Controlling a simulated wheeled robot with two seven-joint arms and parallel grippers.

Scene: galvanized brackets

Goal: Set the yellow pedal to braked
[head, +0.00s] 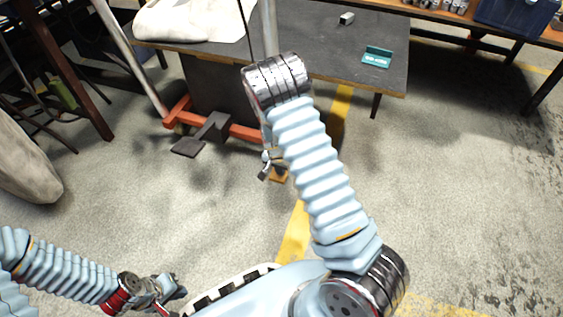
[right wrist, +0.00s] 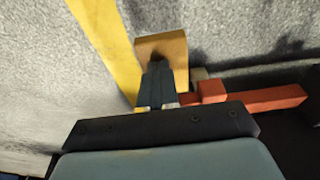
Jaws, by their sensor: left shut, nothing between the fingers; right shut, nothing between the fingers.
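The yellow pedal (head: 280,177) is a small orange-yellow plate low above the floor, partly hidden behind my right gripper (head: 265,171) in the head view. In the right wrist view the pedal (right wrist: 172,44) fills the upper middle. The shut fingertips of my right gripper (right wrist: 158,64) lie over its face; I cannot tell whether they touch it. The pedal's tilt is hard to judge. My left gripper (head: 176,292) is shut and empty at the lower left of the head view, far from the pedal.
The pedal is beside an orange-red base frame (head: 243,132) with a wheel. A dark pedal (head: 188,147) sticks out farther left. A dark table (head: 335,60) stands behind, with a teal bracket (head: 377,57) and a white sack (head: 190,20). A yellow floor stripe (head: 293,238) runs nearby; floor at right is clear.

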